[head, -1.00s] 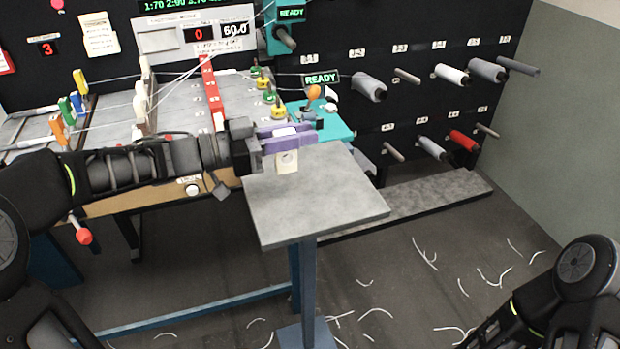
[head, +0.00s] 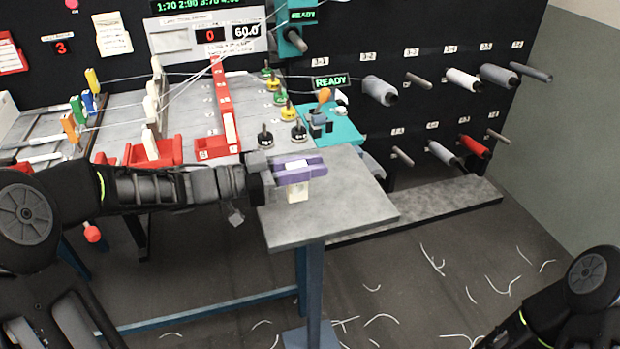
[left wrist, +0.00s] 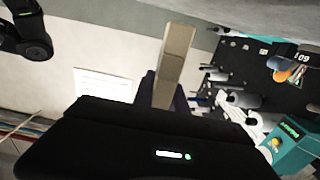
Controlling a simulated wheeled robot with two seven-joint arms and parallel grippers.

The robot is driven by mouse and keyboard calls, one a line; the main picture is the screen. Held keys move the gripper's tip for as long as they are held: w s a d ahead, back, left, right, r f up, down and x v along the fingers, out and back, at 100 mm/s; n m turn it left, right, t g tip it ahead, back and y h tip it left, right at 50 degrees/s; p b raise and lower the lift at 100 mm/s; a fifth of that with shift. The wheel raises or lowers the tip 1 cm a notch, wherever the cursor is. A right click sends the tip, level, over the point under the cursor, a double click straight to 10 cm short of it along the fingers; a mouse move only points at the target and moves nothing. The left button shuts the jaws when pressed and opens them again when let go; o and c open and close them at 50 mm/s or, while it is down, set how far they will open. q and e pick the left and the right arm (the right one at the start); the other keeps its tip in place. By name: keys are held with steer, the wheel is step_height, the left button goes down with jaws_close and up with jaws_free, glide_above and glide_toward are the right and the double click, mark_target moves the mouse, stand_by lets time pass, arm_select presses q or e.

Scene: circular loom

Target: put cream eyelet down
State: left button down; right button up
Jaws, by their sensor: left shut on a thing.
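My left gripper (head: 300,171) has purple fingers and is shut on the cream eyelet. The cream eyelet (head: 296,191) is a small pale block; its lower part shows below the fingers and a bit of its top shows between them. It is over the left part of the grey stand top (head: 345,213); I cannot tell whether it touches the surface. In the left wrist view the eyelet (left wrist: 175,62) shows as a long beige block sticking out between the fingers. My right gripper is out of view; only part of my right arm shows at the lower right.
Behind my left arm is the loom table with red trays (head: 165,153), white upright pieces and black, green and yellow weights (head: 289,111). A teal unit (head: 342,134) stands behind the stand top. Spools (head: 380,90) hang on the black wall. The stand top's right part is bare.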

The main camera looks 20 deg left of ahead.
arm_select(q)
steer(key=shift+f, duration=1.6)
steer(key=shift+f, duration=0.1)
steer(key=c, duration=1.3)
jaws_free()
steer(key=shift+c, duration=0.2)
